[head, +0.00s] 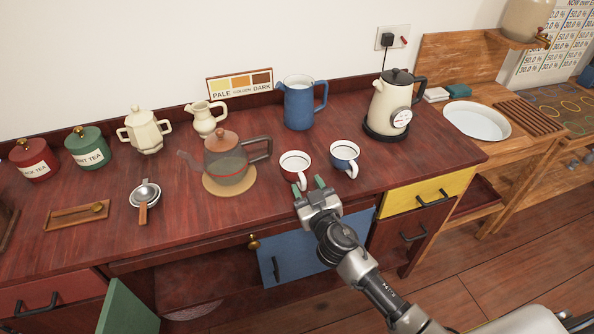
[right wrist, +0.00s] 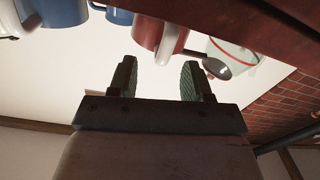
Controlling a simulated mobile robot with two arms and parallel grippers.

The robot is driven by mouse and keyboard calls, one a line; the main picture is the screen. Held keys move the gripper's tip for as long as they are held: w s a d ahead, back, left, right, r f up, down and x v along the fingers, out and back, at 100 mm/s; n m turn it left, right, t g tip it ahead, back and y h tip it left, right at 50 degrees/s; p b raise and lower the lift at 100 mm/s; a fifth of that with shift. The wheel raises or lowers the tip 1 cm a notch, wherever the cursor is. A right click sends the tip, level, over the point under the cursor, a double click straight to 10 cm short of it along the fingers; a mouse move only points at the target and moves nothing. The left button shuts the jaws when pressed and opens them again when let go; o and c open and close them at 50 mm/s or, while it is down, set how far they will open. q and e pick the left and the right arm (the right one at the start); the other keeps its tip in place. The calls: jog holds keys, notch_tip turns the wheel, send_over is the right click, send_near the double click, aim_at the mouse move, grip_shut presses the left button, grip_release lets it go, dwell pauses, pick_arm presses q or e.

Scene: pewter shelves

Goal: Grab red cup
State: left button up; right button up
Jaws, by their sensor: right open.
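The red cup (head: 289,174) stands upright near the front edge of the dark red counter, with a white inside and its pale handle toward me. It also shows in the right wrist view (right wrist: 148,33), which is upside down, with its handle hanging beyond the fingers. My right gripper (head: 309,185) is open and empty, just in front of the cup and slightly to its right. Its two green-padded fingers (right wrist: 157,75) are apart, with the cup handle roughly in line with the gap. I cannot tell whether a finger touches the cup. My left gripper is not in view.
A blue cup (head: 344,152) stands close on the right. A glass teapot (head: 225,158) on a round mat stands left, a blue jug (head: 298,106) behind. An electric kettle (head: 390,105) stands back right. The counter's front edge is under my right gripper.

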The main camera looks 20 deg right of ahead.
aim_at(304, 183)
jog(key=w, duration=0.3)
jog(key=shift+w+a, duration=0.25)
jog(key=shift+w, duration=0.1)
jog(key=shift+s, duration=0.1)
grip_shut()
